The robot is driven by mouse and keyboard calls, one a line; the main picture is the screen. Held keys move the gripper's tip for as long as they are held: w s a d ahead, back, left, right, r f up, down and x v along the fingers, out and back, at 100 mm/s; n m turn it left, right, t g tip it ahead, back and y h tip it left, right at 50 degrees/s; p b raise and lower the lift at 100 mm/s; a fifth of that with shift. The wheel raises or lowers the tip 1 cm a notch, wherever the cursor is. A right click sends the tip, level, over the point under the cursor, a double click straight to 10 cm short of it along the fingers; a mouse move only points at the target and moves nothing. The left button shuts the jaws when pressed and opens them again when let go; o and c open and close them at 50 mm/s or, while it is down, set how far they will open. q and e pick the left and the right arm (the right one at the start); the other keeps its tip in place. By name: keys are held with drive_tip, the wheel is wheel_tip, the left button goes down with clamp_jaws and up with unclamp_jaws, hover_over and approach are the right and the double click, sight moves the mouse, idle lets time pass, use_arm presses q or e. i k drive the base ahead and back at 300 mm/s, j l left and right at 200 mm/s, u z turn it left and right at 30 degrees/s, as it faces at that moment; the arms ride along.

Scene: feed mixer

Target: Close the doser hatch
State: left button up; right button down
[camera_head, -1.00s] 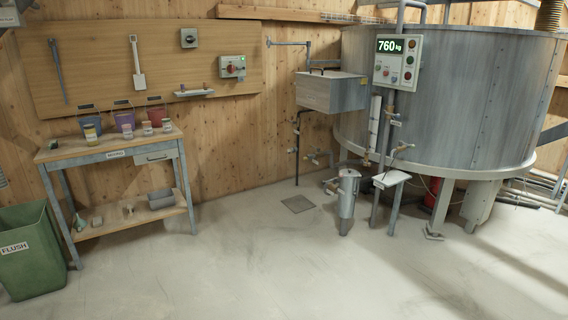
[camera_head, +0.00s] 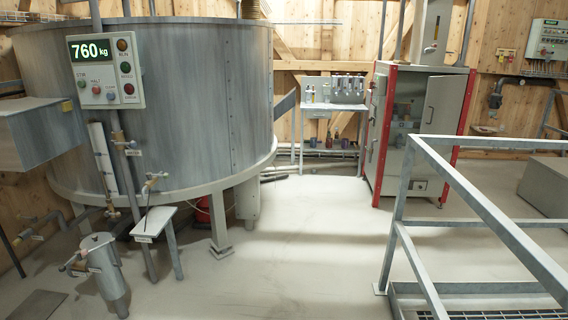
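A tall grey cabinet with red corner posts (camera_head: 385,125) stands right of the middle, which may be the doser. On its front a plain grey panel with a small dark handle (camera_head: 440,112) looks like a hatch door standing open. Beside it, a darker recess (camera_head: 406,108) with parts inside shows. I cannot tell exactly how far the panel is swung. Neither of my grippers is in view.
A big round mixer tank (camera_head: 200,100) with a 760 kg display (camera_head: 90,50) fills the left. A galvanised railing (camera_head: 405,215) stands in the right foreground, in front of the cabinet. A small table (camera_head: 333,110) stands behind. The floor (camera_head: 315,225) between tank and railing is clear.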

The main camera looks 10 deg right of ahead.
sight(445, 95)
drive_tip(key=i+l+z, duration=0.15)
drive_tip(key=i+z, duration=0.2)
drive_tip(key=i, duration=0.65)
drive_tip(key=i+j+z, duration=0.1)
drive_tip(key=i+z, duration=0.2)
drive_tip(key=i, duration=0.65)
drive_tip(key=i+z, duration=0.45)
drive_tip(key=i+j+z, duration=0.65)
drive_tip(key=i+z, duration=0.2)
drive_tip(key=i+j+z, duration=0.3)
drive_tip(key=j+z, duration=0.15)
